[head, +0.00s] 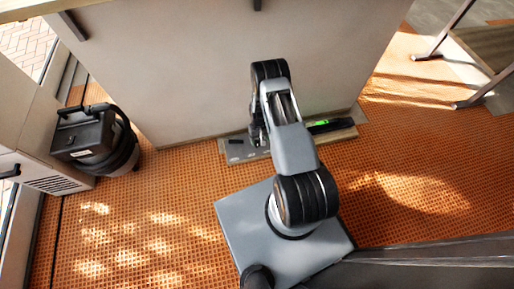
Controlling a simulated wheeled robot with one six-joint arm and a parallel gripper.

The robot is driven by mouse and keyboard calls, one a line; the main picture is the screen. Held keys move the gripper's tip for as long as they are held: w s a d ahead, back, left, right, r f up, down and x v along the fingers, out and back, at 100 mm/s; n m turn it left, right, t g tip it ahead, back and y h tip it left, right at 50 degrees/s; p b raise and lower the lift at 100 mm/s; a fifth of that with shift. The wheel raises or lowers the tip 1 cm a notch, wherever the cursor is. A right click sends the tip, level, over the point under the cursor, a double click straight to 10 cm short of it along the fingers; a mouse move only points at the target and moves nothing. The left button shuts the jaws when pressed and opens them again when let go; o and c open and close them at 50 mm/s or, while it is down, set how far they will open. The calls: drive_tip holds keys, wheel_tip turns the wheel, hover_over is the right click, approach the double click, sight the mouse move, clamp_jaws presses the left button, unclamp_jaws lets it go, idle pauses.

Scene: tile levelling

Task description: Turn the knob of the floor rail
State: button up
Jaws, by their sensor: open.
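The floor rail (239,152) is a low grey strip lying on the floor along the base of the pale panel. A small dark piece shows on its left part, and a black device with a green light (321,123) lies at its right part. My gripper (259,138) reaches down at the middle of the rail, open, partly hidden behind my own arm. I cannot make out the knob; it may be hidden behind my arm or gripper. Whether my gripper touches the rail cannot be told.
A tall pale panel (200,80) stands right behind the rail. A black canister vacuum (95,140) stands at the left beside a pale cabinet (30,130). Metal legs (445,35) stand at the upper right. The orange textured floor (440,165) is clear at right and front left.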

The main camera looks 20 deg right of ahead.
sight(257, 144)
drive_tip(key=w+d+f+t, duration=0.2)
drive_tip(key=w+f+t, duration=0.1)
drive_tip(key=w, duration=0.3)
drive_tip(key=shift+n+h, duration=0.3)
drive_tip(key=shift+n, duration=0.1)
drive_tip(key=f+b, duration=0.3)
drive_tip(key=f, duration=0.3)
drive_tip(key=f+b, duration=0.3)
drive_tip(key=f, duration=0.3)
drive_tip(key=shift+w+a+f, duration=0.15)
drive_tip(key=shift+a+f, duration=0.05)
drive_tip(key=shift+f, duration=0.2)
